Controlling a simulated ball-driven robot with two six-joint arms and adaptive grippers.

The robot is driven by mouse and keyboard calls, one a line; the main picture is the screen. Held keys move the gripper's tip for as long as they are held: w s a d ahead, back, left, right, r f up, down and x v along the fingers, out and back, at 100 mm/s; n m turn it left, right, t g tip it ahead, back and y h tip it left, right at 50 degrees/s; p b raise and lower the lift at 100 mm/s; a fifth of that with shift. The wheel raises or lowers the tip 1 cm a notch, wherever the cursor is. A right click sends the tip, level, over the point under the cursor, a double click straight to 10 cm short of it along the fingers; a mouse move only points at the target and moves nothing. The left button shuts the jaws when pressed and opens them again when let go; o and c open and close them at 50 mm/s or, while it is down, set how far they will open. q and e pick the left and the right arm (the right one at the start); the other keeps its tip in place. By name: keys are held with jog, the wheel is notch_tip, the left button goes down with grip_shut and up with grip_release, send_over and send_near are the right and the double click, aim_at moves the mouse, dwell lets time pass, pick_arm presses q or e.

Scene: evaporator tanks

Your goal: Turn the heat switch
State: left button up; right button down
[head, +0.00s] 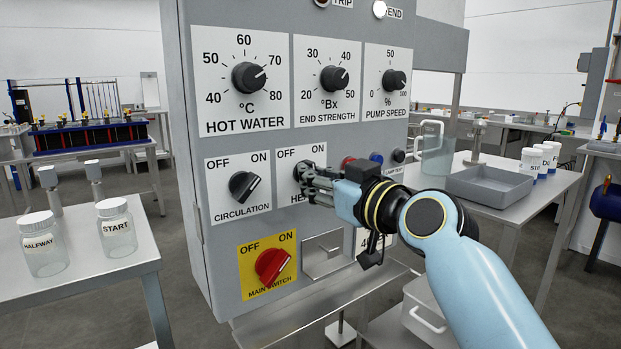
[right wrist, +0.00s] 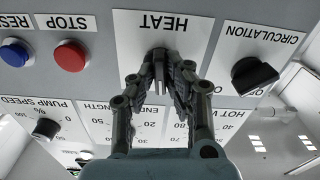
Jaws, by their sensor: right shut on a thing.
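The heat switch is a black knob on a white plate (head: 287,160) marked OFF and HEAT, on the grey control panel. In the right wrist view the knob (right wrist: 159,58) sits between my fingertips under the upside-down word HEAT. My right gripper (head: 305,182) reaches in from the right and is shut on the knob; it also shows in the right wrist view (right wrist: 160,75). The fingers cover most of the knob and part of its label in the head view, so I cannot tell which way it points. My left gripper is not in view.
The circulation switch (head: 243,186) is just left and the red main switch (head: 271,265) below. The hot water (head: 248,77), end strength (head: 334,79) and pump speed (head: 393,83) dials are above. A red stop button (right wrist: 70,56) sits beside the heat plate. Jars (head: 43,245) stand left.

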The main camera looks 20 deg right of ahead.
jog(key=shift+f, duration=0.1)
jog(key=shift+n+b, duration=0.85)
jog(key=shift+n, duration=0.15)
